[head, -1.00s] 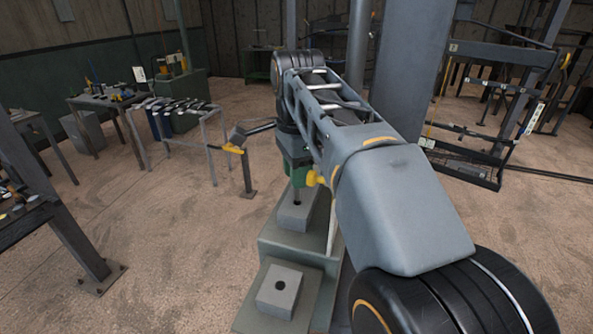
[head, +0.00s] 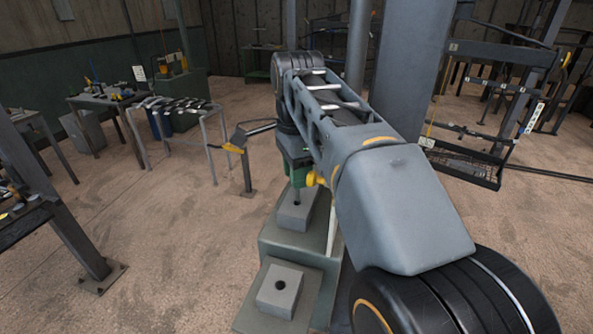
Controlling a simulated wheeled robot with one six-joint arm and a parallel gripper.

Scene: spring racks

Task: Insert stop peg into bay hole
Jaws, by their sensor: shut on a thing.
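My gripper (head: 297,178) is below the wrist of my arm, near the middle of the head view. It is shut on the stop peg (head: 297,196), a thin dark shaft that points down. The peg stands over a grey block (head: 294,213) on the upper step of a grey-green stand. The peg's lower end meets the top of this block, but I cannot tell how deep it sits in a hole. A second grey block (head: 268,287) on the lower step has an open round hole (head: 280,285). My wrist hides part of the gripper.
A yellow-handled post (head: 247,170) stands left of the stand. A metal table (head: 190,142) and workbenches are farther left. A dark steel upright (head: 62,215) is at the left front. Racks (head: 480,110) stand at the right. The floor between is clear.

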